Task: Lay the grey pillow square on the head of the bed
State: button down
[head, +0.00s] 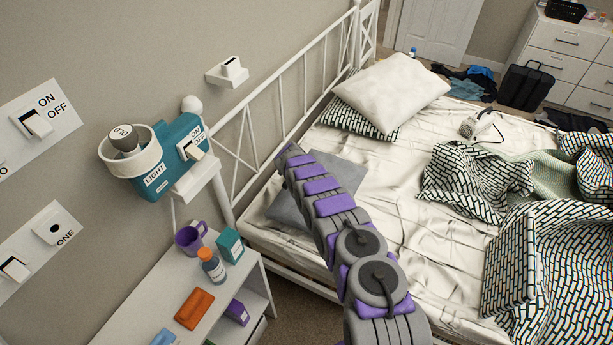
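The grey pillow (288,208) lies on the near corner of the bed (385,220), by the white headboard (285,95). My arm crosses over it and hides its middle, so I cannot tell whether it lies square. My gripper (287,154) is at the arm's far end, close to the headboard rails, just past the pillow's upper left edge. Its fingers are too small and foreshortened to read, and I cannot tell whether it touches the pillow.
A white pillow (392,90) rests on a patterned pillow (350,120) at the far head side. Patterned bedding (480,180) is bunched at right. A bedside shelf (150,290) holds a purple mug (190,238) and a bottle (211,266). Clothes (468,82) and a black case (524,87) lie beyond the bed.

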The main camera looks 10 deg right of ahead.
jog(key=shift+f, duration=0.75)
jog(key=c, duration=0.8)
grip_release()
jog(key=shift+r, duration=0.1)
jog(key=shift+c, duration=0.2)
jog(key=shift+r, duration=0.1)
